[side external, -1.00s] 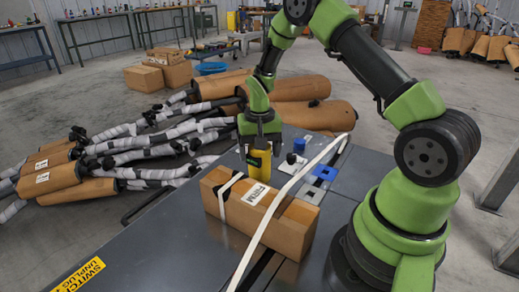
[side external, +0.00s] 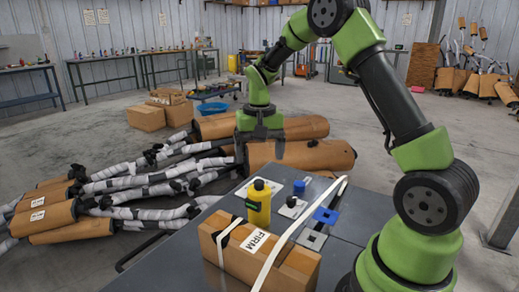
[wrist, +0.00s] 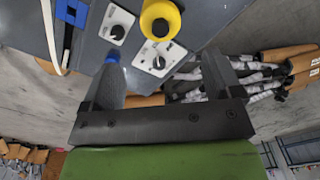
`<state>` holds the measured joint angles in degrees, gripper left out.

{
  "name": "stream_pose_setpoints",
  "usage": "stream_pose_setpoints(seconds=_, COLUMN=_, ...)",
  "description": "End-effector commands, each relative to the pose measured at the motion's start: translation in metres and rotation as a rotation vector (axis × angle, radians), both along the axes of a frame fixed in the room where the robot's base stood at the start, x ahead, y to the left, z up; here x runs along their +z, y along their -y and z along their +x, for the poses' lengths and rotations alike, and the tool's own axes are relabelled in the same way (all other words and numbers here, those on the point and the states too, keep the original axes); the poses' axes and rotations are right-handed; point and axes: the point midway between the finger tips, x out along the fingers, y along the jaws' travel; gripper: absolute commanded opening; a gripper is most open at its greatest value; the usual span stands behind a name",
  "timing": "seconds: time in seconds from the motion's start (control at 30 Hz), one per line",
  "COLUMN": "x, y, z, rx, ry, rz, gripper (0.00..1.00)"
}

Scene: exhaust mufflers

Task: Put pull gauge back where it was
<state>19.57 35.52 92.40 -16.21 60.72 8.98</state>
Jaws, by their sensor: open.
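The cardboard box marked FIRM (side external: 262,252) stands in front. Mufflers (side external: 300,155) lie behind the table.

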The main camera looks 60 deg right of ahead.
Motion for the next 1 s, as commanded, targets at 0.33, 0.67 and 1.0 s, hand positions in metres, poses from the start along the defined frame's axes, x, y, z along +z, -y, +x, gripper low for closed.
stream_pose_setpoints(seconds=0.33, x=0.074, y=-0.044, z=-0.026, rx=0.100, ry=0.156, rz=-0.005, gripper=0.85)
stream_pose_setpoints(seconds=0.67, x=0.139, y=-0.116, z=-0.121, rx=0.302, ry=0.468, rz=0.011, gripper=0.85)
stream_pose_setpoints(seconds=1.0, x=0.137, y=-0.142, z=-0.180, rx=0.412, ry=0.647, rz=0.036, gripper=0.85)
